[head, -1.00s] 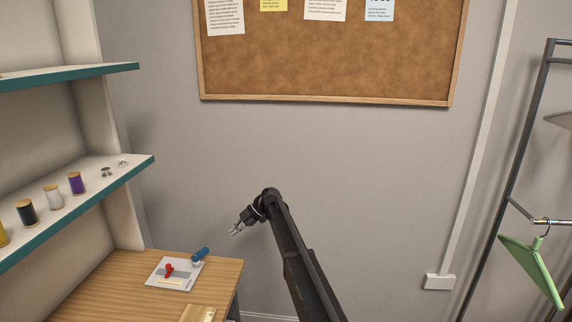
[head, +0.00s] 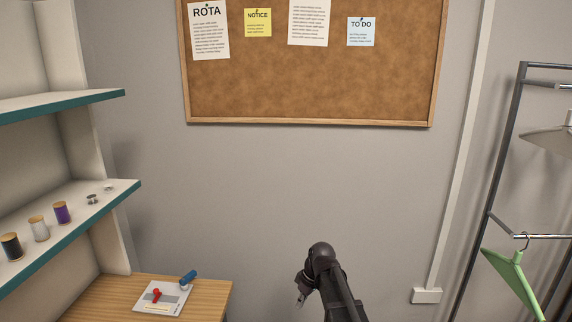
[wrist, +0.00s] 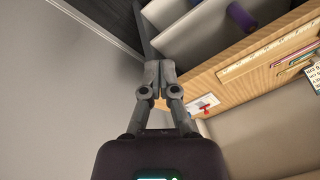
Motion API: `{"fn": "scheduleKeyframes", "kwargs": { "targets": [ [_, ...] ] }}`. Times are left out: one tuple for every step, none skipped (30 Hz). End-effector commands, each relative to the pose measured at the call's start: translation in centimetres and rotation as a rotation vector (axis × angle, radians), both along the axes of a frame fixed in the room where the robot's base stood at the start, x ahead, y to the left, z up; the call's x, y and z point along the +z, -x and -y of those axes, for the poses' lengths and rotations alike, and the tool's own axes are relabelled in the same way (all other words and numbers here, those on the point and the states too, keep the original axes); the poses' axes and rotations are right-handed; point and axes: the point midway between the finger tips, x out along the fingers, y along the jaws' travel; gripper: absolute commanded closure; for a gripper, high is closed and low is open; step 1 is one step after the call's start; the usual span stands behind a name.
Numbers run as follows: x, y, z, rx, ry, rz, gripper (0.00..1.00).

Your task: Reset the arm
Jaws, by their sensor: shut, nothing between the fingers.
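My gripper (head: 301,299) shows at the lower middle of the head view, at the end of my folded dark arm, in front of the bare grey wall. In the wrist view my gripper (wrist: 156,72) has its two grey fingers together, with nothing between them. It touches nothing that I can see. It is to the right of the wooden desk and apart from it.
The wooden desk (head: 212,294) at lower left bears a white card (head: 162,298) with red and blue items. Shelves (head: 128,192) with thread spools stand left. A garment rail (head: 490,200) with a green hanger (head: 514,282) is right. A corkboard (head: 310,123) hangs behind.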

Motion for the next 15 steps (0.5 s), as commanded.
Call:
{"fn": "scheduleKeyframes", "kwargs": {
  "targets": [
    [0.3,2.2,1.4,-0.077,0.031,-0.017,1.0],
    [0.3,3.0,2.2,-0.124,0.05,-0.026,1.0],
    [0.4,4.0,3.2,-0.189,0.075,-0.037,1.0],
    [0.4,4.8,3.9,-0.235,0.092,-0.046,1.0],
    [0.5,5.6,4.6,-0.285,0.111,-0.053,1.0],
    [0.6,6.7,5.6,-0.349,0.134,-0.062,1.0],
    [0.6,7.5,6.3,-0.398,0.152,-0.068,1.0],
    [0.7,8.3,7.0,-0.446,0.169,-0.073,1.0],
    [0.8,9.4,7.8,-0.509,0.191,-0.08,1.0],
    [0.8,10.1,8.4,-0.554,0.207,-0.083,1.0],
    [0.9,10.8,9.0,-0.598,0.221,-0.087,1.0],
    [1.0,11.7,9.7,-0.652,0.24,-0.09,1.0],
    [1.1,12.3,10.2,-0.69,0.251,-0.091,1.0],
    [1.1,12.8,10.6,-0.725,0.263,-0.092,1.0],
    [1.2,13.4,11.1,-0.767,0.275,-0.094,1.0]
  ]
}}
